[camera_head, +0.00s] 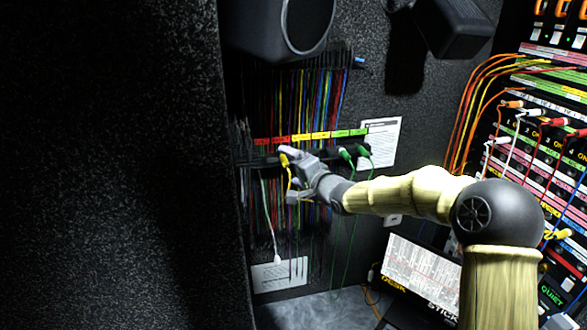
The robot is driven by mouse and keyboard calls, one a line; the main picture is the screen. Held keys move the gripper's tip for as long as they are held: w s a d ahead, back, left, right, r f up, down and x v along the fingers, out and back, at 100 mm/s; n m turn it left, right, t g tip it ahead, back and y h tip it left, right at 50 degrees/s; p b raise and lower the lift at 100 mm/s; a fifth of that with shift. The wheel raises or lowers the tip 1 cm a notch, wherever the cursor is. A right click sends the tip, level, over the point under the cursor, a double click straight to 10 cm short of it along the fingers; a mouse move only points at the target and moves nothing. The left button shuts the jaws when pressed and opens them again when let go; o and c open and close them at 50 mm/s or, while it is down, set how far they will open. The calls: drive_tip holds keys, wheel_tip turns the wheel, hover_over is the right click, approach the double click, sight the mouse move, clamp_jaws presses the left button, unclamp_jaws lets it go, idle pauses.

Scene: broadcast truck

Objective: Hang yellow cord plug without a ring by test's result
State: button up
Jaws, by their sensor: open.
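A yellow cord plug (284,160) shows at the rack, right at the tips of my gripper (290,158), with a short yellow cord below it. My gripper is open beside or around this plug; at this size I cannot tell whether the fingers touch it. The dark hanging rack (328,153) runs under a strip of colored labels (310,136), red at left through yellow to green at right. My gripper hides part of the rack. I cannot make out any ring or test result.
Green plugs (346,154) hang at the rack's right part. A white cord with a white plug (277,258) hangs at left. Many colored cords hang behind. Another yellow plug (557,234) is at the patch panel on the right. A monitor (422,272) stands below my arm.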

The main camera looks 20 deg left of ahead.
drive_tip(key=shift+s+d+b, duration=0.3)
drive_tip(key=shift+s+d, duration=0.1)
drive_tip(key=shift+s, duration=0.25)
drive_tip(key=shift+s+d+b, duration=0.3)
drive_tip(key=shift+s+d, duration=0.1)
drive_tip(key=shift+s, duration=0.25)
idle(0.6)
drive_tip(key=s+d, duration=0.1)
drive_tip(key=s, duration=0.2)
drive_tip(key=s+d, duration=0.1)
drive_tip(key=shift+s+d+b, duration=0.15)
drive_tip(key=shift+d+b, duration=0.15)
drive_tip(key=shift+b, duration=0.05)
drive_tip(key=shift+f, duration=0.1)
